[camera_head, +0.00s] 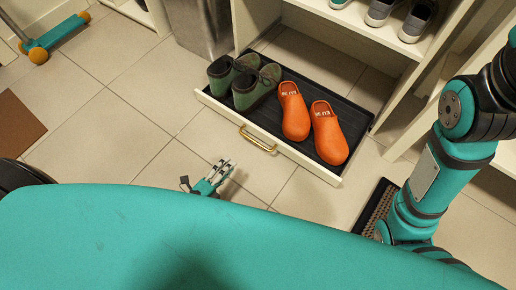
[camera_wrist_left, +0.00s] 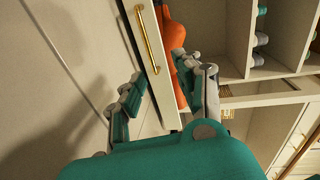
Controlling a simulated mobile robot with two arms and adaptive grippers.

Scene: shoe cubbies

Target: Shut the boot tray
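The boot tray (camera_head: 204,96) is a pull-out drawer with a white front and a black ribbed liner, standing out from under the cubby shelves. It holds green-grey shoes (camera_head: 256,87) and orange clogs (camera_head: 328,132). Its brass handle (camera_head: 258,140) is on the front face; the handle also shows in the left wrist view (camera_wrist_left: 149,40). My left gripper (camera_head: 229,165) is in front of and below the handle, apart from it. In the left wrist view its fingers (camera_wrist_left: 159,66) are spread with nothing held between them. My right gripper is hidden; only the right arm shows at the right.
Cubby shelves (camera_head: 350,36) with grey shoes stand above and behind the tray. A dark mat (camera_head: 375,207) lies by my right arm. A teal scooter (camera_head: 55,34), a brown mat (camera_head: 16,122) and a metal bin (camera_head: 198,25) are farther off.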

